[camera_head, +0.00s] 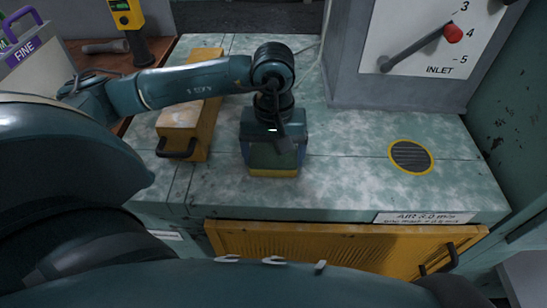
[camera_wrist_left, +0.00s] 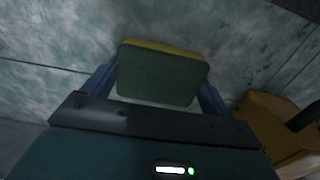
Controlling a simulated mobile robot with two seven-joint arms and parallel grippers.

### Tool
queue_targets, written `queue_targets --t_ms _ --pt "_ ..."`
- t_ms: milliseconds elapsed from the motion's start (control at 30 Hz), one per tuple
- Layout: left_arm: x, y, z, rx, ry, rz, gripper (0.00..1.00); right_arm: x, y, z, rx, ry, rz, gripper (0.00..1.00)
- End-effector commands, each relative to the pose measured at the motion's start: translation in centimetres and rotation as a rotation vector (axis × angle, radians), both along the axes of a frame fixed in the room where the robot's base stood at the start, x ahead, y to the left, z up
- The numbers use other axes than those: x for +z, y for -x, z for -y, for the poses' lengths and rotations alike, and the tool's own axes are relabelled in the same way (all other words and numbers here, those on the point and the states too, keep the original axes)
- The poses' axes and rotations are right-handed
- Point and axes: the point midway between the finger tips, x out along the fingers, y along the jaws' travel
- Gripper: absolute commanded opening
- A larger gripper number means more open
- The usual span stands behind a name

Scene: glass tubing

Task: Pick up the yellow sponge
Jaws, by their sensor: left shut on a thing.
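The yellow sponge (camera_head: 274,172) shows in the head view as a yellow strip below my left gripper (camera_head: 274,160). In the left wrist view the sponge (camera_wrist_left: 163,74) shows a dark green face with a yellow layer along its far edge. It sits between the two fingers of my left gripper (camera_wrist_left: 158,85), which is shut on it. The gripper points down at the mottled green worktop (camera_head: 340,185). I cannot tell whether the sponge touches the worktop. My right gripper is not in view.
A yellow box with a dark handle (camera_head: 200,125) lies left of my left gripper. A grey cabinet with an inlet lever (camera_head: 425,45) stands at the back right. A round yellow-rimmed vent (camera_head: 410,157) lies on the right of the worktop. A yellow front panel (camera_head: 340,245) is below.

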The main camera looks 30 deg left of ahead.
Motion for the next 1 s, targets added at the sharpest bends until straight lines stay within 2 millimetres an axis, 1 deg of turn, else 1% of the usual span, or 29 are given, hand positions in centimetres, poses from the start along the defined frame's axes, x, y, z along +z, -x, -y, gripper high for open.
queue_targets --t_ms 167,267,367,600,700,833,1000 --pt "0.0 0.0 0.0 0.000 0.000 0.000 0.64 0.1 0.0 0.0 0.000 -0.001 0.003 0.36" --pt "0.5 -0.1 0.0 0.000 0.001 0.003 0.64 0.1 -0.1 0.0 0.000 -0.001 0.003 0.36" --pt "1.8 -0.1 0.0 0.000 0.001 0.004 0.64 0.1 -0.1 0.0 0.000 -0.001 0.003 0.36" --pt "6.7 -0.1 0.0 0.000 0.002 0.007 0.64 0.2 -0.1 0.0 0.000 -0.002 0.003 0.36" --pt "8.3 -0.1 0.0 -0.001 0.000 0.005 0.64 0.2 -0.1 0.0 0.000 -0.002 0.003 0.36" --pt "9.6 0.0 0.0 0.000 0.001 0.003 0.64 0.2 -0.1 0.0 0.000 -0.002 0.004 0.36" --pt "10.1 0.0 0.0 0.000 0.000 0.000 0.64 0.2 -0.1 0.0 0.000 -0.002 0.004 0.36"
